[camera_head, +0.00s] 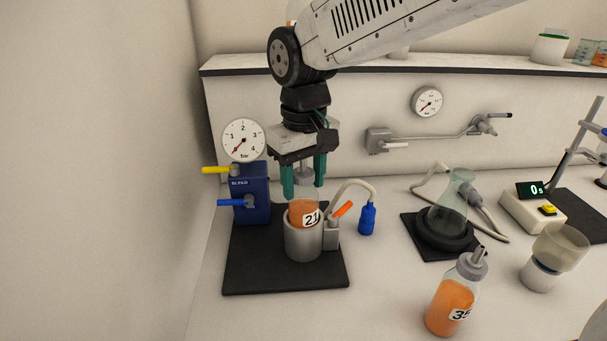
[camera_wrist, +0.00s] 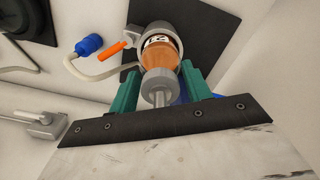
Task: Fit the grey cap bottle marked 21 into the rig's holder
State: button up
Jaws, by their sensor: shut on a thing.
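The bottle marked 21 (camera_head: 303,211) holds orange liquid and stands upright with its lower part inside the grey cylindrical holder (camera_head: 303,242) of the rig. Its grey cap (camera_wrist: 159,83) shows in the wrist view between the fingers. My gripper (camera_head: 304,187) points straight down over the holder, its green fingers shut on the bottle near its top. In the wrist view the gripper (camera_wrist: 159,92) has a finger on each side of the cap. The bottle's base is hidden in the holder, so I cannot tell whether it rests on the bottom.
The holder stands on a black plate (camera_head: 250,276) with a blue block (camera_head: 252,195) and gauge behind. An orange lever (camera_head: 343,209) and a hose with a blue connector (camera_head: 367,218) are right of it. Bottle 35 (camera_head: 452,304) and a flask (camera_head: 449,212) stand further right.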

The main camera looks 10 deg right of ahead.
jog(key=shift+f, duration=1.35)
jog(key=o, duration=1.5)
jog(key=shift+o, duration=0.2)
